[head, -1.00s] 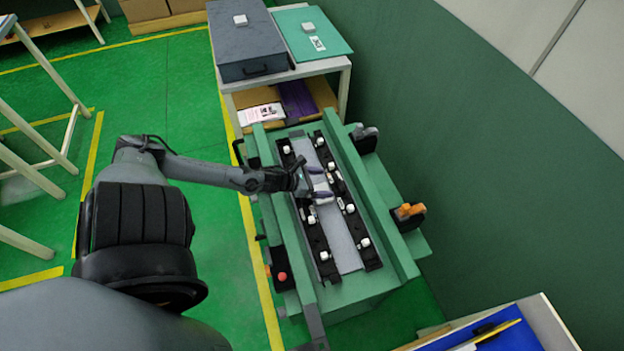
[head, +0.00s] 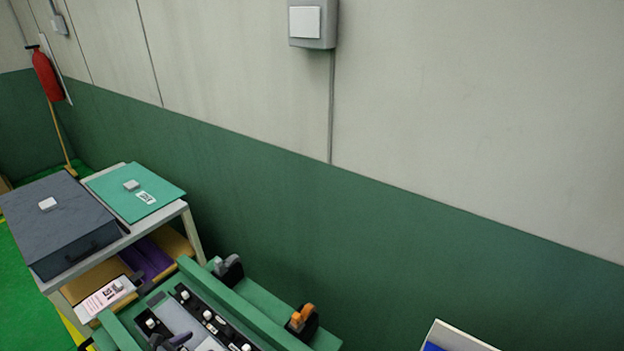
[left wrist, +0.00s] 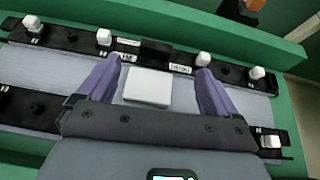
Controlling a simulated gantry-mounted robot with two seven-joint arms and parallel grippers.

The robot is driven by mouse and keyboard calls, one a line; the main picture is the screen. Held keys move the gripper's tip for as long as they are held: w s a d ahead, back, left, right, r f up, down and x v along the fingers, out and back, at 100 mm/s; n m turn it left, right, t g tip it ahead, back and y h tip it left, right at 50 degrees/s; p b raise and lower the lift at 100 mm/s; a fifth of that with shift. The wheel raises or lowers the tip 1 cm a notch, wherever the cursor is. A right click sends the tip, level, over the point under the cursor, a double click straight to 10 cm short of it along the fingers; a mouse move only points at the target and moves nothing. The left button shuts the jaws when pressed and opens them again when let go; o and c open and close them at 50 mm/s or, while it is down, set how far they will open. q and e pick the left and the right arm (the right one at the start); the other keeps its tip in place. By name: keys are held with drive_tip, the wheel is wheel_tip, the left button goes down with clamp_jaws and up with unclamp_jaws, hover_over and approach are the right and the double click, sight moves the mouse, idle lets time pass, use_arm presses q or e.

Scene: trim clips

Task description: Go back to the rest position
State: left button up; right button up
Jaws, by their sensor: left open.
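My left gripper (left wrist: 160,68) is open in the left wrist view, its two purple fingers spread above the fixture's pale grey plate (left wrist: 45,67). A flat white block (left wrist: 148,87) shows between the fingers; I cannot tell whether it touches them. Beyond the fingertips, a black strip (left wrist: 155,52) carries several white clips (left wrist: 104,37). My right gripper is not in view.
A shelf table (head: 187,209) holds a dark grey case (head: 60,225) and a teal board (head: 135,192). An orange-and-black clamp (head: 301,319) sits on the fixture's side. A green-and-white wall (head: 400,215) stands behind. A white-edged box (head: 455,337) shows at lower right.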

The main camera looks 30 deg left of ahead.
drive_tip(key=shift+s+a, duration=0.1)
use_arm(q)
drive_tip(key=w+d+r+n, duration=0.2)
drive_tip(key=d+n, duration=0.4)
drive_tip(key=d, duration=0.5)
drive_tip(key=w+d+r+n, duration=0.1)
drive_tip(key=d+n, duration=0.4)
drive_tip(key=d, duration=0.5)
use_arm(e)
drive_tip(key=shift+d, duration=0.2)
use_arm(q)
drive_tip(key=s+d+r+n+g, duration=0.35)
drive_tip(key=d+r+n, duration=0.55)
drive_tip(key=n, duration=0.5)
drive_tip(key=s+d+n+g, duration=0.1)
drive_tip(key=s+n+g, duration=0.55)
drive_tip(key=n, duration=0.25)
wheel_tip(320, 180, up, 30)
drive_tip(key=t+p, duration=0.1)
drive_tip(key=p, duration=3)
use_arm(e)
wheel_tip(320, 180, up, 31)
